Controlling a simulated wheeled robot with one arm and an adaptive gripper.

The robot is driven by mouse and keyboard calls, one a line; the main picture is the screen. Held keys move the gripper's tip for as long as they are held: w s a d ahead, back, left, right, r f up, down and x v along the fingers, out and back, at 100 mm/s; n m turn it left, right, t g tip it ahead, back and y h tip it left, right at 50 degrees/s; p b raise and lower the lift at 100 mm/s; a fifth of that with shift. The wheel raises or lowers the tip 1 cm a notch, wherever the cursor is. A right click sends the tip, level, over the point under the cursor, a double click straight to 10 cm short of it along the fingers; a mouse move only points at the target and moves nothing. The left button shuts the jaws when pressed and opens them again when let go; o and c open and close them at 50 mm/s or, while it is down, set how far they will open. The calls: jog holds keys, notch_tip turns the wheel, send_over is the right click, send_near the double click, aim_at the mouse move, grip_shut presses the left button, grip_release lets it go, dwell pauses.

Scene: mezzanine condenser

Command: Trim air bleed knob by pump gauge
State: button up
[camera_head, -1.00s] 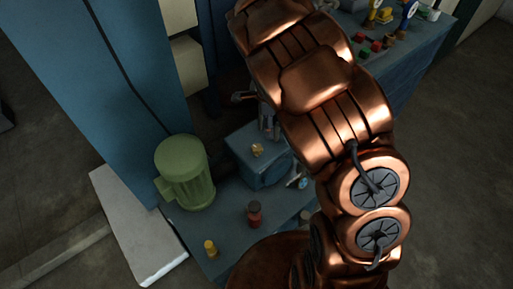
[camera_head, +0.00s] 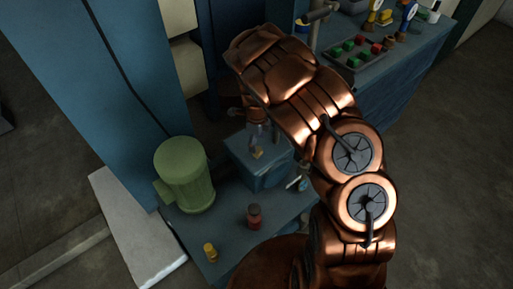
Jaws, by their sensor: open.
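A small brass knob (camera_head: 257,154), which looks like the air bleed knob, sits on top of a blue box (camera_head: 240,159) on the low blue bench. A small round gauge (camera_head: 302,184) with a pale face is at the box's right side, partly behind my copper arm. My gripper (camera_head: 256,143) points down from the arm, right over the brass knob, with its fingers open. The fingertips are small and dark here, and I cannot tell whether they touch the knob or are around it.
A green motor (camera_head: 184,175) stands left of the box. A red-and-dark fitting (camera_head: 254,216) and a yellow fitting (camera_head: 210,251) stand on the bench in front. A blue cabinet (camera_head: 95,80) rises at left. A panel of red and green buttons (camera_head: 362,51) is at upper right.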

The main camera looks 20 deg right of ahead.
jog(key=shift+f+p, duration=0.55)
jog(key=shift+f, duration=1.95)
jog(key=shift+c, duration=0.2)
jog(key=c, duration=1.1)
